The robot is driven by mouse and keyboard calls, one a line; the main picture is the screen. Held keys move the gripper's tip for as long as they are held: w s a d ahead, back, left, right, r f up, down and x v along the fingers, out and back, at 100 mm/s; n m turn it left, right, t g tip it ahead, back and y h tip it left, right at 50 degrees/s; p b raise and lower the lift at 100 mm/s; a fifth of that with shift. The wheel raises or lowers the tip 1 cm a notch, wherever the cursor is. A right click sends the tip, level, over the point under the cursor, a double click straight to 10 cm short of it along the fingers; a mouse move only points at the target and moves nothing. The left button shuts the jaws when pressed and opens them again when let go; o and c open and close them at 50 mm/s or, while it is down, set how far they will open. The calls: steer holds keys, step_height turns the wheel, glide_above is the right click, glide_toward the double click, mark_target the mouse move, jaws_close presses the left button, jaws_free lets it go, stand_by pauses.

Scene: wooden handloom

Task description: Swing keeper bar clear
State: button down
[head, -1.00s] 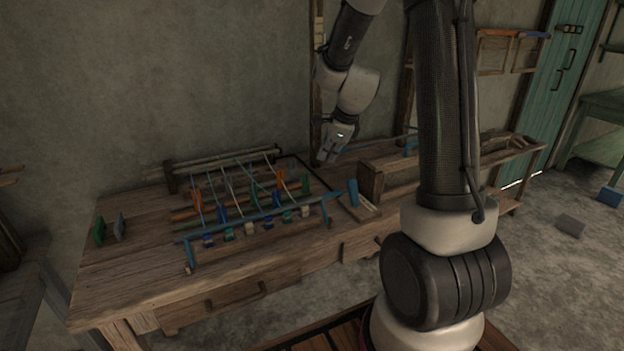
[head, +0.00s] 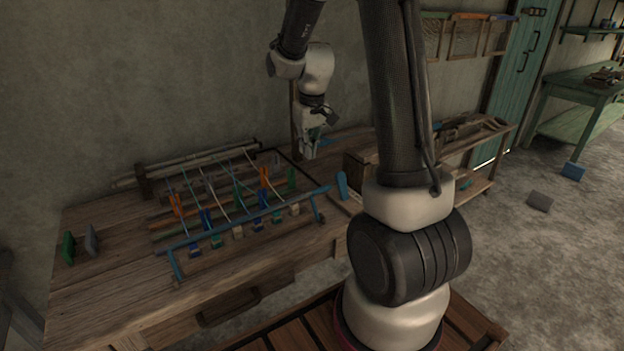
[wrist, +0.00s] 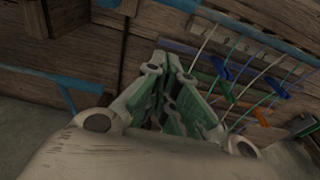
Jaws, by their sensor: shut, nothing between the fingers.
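A long blue bar (head: 245,218) runs along the front of the loom on the wooden bench, with a bent-down leg at each end; I take it as the keeper bar. In the wrist view a blue bar (wrist: 235,27) crosses the upper right, and another blue length (wrist: 50,82) lies at the left; I cannot tell which parts these are. My gripper (head: 309,154) is over the back of the bench, behind and right of the loom's threads, apart from the front bar. In the wrist view my gripper (wrist: 172,68) is shut and empty, its green-padded fingers together.
Coloured clips and pale threads (head: 210,190) fill the loom. A blue upright piece (head: 342,186) stands by its right end, next to a wooden box frame. Green and grey blocks (head: 80,243) stand at the bench's left. A teal door (head: 515,85) is at the back right.

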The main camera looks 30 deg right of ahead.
steer(key=f, duration=0.6)
steer(key=w+f, duration=0.1)
steer(key=f, duration=0.2)
steer(key=shift+w+f, duration=0.1)
steer(key=shift+f, duration=0.1)
steer(key=shift+s+f, duration=0.2)
steer(key=shift+f, duration=0.1)
steer(key=shift+s+r, duration=0.25)
steer(key=shift+s, duration=0.6)
steer(key=shift+s+r, duration=0.2)
steer(key=shift+s, duration=0.65)
